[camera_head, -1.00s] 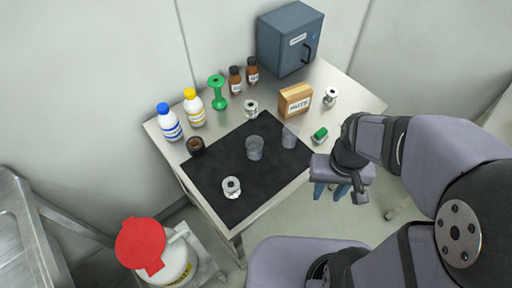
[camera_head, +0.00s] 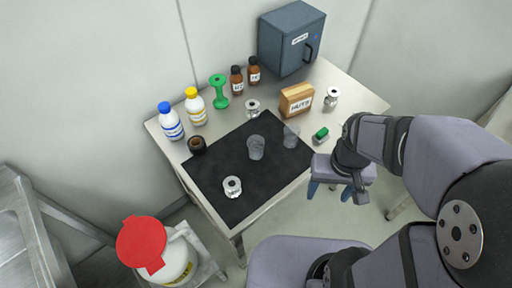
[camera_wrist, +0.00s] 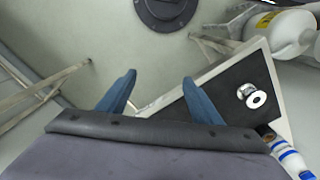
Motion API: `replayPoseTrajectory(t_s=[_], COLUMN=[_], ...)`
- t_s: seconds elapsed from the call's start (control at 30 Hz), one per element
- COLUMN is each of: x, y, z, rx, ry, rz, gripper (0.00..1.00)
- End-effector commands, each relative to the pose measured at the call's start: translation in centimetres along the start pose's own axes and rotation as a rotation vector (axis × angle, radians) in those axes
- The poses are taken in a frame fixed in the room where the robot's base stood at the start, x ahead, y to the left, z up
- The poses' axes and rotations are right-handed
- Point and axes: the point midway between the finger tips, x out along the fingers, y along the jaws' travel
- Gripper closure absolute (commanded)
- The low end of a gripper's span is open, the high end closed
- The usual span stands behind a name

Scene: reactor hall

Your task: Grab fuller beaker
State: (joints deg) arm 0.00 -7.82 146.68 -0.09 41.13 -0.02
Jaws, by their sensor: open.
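Two clear beakers stand upright on the black mat (camera_head: 222,188) on the table. The left beaker (camera_head: 256,148) looks greyer and cloudier toward its bottom. The right beaker (camera_head: 291,136) stands near the mat's right edge. I cannot tell the fill levels for certain. My gripper (camera_head: 336,190) is off the table's front right edge, to the right of and apart from both beakers. In the wrist view my gripper (camera_wrist: 158,90) shows two blue fingers spread apart with nothing between them. No beaker can be made out in the wrist view.
A silver weight (camera_head: 232,187) is on the mat, and it also shows in the wrist view (camera_wrist: 251,96). A green-topped block (camera_head: 321,135) and a nuts box (camera_head: 297,100) stand right of the beakers. Bottles and a green spool (camera_head: 219,91) line the back.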

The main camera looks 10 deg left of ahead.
Motion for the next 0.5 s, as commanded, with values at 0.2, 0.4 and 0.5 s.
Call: replayPoseTrajectory(t_s=[0.2, 0.4, 0.5], x=[0.0, -0.1, -0.3], y=[0.0, -0.4, -1.2], z=[0.0, -0.8, -2.5], rx=[0.000, 0.006, 0.026], ry=[0.000, -0.001, -0.002], rz=[0.000, 0.000, 0.001], gripper=[0.37, 0.37, 0.37])
